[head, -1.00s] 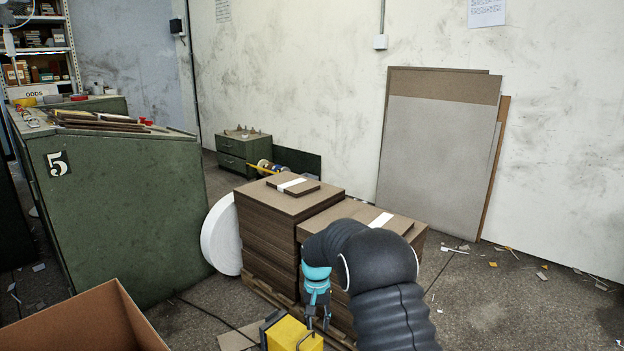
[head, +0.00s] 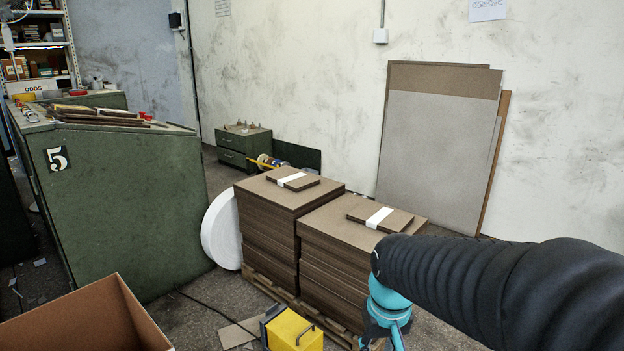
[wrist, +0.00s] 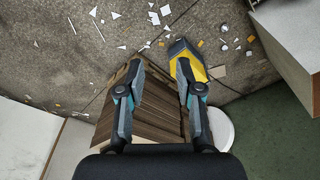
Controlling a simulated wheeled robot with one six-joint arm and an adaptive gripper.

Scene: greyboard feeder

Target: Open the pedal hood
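The pedal hood (head: 290,333) is a yellow box with a dark bar handle (head: 306,335). It sits on the floor at the bottom of the head view, in front of the board stacks, with a dark part along its left side. Its lower part is cut off, so I cannot tell its lid state. In the wrist view the yellow hood (wrist: 184,47) lies beyond my right finger and is partly covered by it. My gripper (wrist: 159,67) is open with nothing between its fingers. In the head view my teal wrist is right of the hood, apart from it; the fingertips are not clear there.
Two greyboard stacks (head: 266,232) stand on a pallet (head: 268,289) just behind the hood. An open cardboard box (head: 85,320) is at lower left, near a green cabinet (head: 130,215). A white roll (head: 219,232) leans by the stacks. Scraps litter the floor.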

